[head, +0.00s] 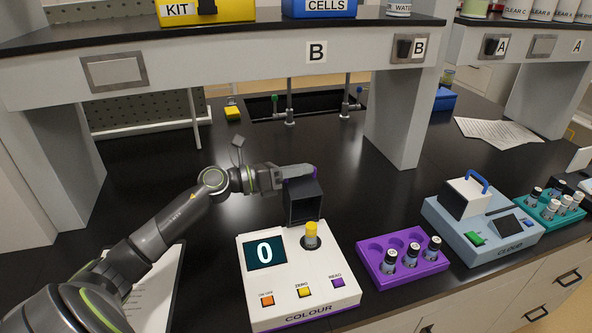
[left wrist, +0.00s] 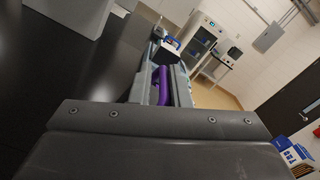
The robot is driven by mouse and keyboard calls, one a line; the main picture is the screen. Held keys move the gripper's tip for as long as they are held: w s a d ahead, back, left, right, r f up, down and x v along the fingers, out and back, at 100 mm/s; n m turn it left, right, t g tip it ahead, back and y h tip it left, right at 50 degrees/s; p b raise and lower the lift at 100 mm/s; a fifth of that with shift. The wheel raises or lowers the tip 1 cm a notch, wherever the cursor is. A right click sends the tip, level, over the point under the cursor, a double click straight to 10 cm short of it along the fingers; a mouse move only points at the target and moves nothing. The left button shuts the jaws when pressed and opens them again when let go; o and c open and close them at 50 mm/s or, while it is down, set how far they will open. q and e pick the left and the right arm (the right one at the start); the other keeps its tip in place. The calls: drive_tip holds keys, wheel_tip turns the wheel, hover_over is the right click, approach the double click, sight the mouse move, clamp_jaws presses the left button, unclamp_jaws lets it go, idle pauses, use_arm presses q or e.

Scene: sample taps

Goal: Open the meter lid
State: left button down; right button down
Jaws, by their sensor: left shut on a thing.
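The white colour meter (head: 285,285) stands on the dark bench with a "0" on its screen. Its dark lid (head: 304,203) is tilted up at the back, its hollow inside facing me. A vial with a yellow cap (head: 311,233) stands in the uncovered well. My left gripper (head: 294,176) is shut on the lid's purple handle (left wrist: 163,86), behind the raised lid in the head view. The fingertips are partly hidden there by the lid and handle. My right gripper is not in view.
A purple rack (head: 400,268) with several vials stands right of the meter. Beyond it are the blue-grey cloud meter (head: 470,231), its lid with a blue handle, and a teal rack (head: 546,219). A shelf (head: 245,62) spans the back.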

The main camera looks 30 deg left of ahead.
use_arm(q)
drive_tip(key=shift+s+d+m, duration=0.55)
drive_tip(key=shift+d+m, duration=0.05)
drive_tip(key=c, duration=1.5)
unclamp_jaws()
drive_tip(key=shift+r, duration=0.1)
drive_tip(key=shift+s+a+b, duration=0.35)
drive_tip(key=shift+s+b, duration=0.05)
drive_tip(key=shift+b, duration=0.2)
drive_tip(key=shift+p+v, duration=1.85)
drive_tip(key=shift+v, duration=6.35)
